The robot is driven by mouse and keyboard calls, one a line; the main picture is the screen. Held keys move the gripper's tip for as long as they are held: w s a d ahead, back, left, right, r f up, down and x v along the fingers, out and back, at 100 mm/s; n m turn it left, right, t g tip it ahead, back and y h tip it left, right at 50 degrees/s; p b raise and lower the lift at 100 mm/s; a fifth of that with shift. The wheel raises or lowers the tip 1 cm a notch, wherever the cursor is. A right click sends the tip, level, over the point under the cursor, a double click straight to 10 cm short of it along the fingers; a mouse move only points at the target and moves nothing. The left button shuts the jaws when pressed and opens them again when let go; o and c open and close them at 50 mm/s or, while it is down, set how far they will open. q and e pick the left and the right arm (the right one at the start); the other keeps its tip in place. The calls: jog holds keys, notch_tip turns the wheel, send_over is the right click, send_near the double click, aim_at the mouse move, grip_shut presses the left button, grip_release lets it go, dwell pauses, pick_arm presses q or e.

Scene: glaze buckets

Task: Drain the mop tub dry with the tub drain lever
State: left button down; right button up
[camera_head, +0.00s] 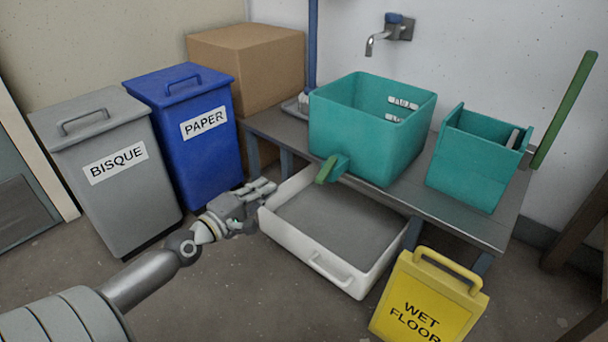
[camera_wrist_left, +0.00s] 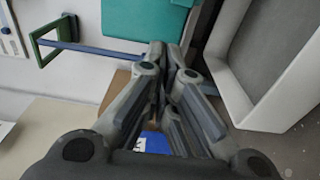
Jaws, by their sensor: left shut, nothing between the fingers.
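The teal mop tub (camera_head: 362,140) stands upright on the grey bench; it also shows at the top of the left wrist view (camera_wrist_left: 140,18). The green tub drain lever (camera_head: 326,170) sticks out low on the tub's front left side. The tub's floor is hidden, so I cannot tell whether it holds water. My left gripper (camera_head: 270,188) is shut and empty. It is to the left of the lever and apart from it, by the left corner of the white catch tray (camera_head: 312,262). In the left wrist view its fingers (camera_wrist_left: 166,48) are together. My right gripper is not in view.
A second teal bucket (camera_head: 470,165) stands on the bench (camera_head: 420,200), right of the tub. A yellow wet floor sign (camera_head: 425,295) stands front right. Grey BISQUE (camera_head: 110,190) and blue PAPER (camera_head: 195,155) bins stand left, a cardboard box (camera_head: 250,65) behind. A tap (camera_head: 385,38) is above.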

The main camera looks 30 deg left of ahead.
aim_at(327, 169)
pick_arm(q)
jog(key=w+d+p, duration=0.1)
jog(key=w+d, duration=0.4)
jog(key=w, duration=0.5)
dwell(0.3)
jog(key=shift+w, duration=0.1)
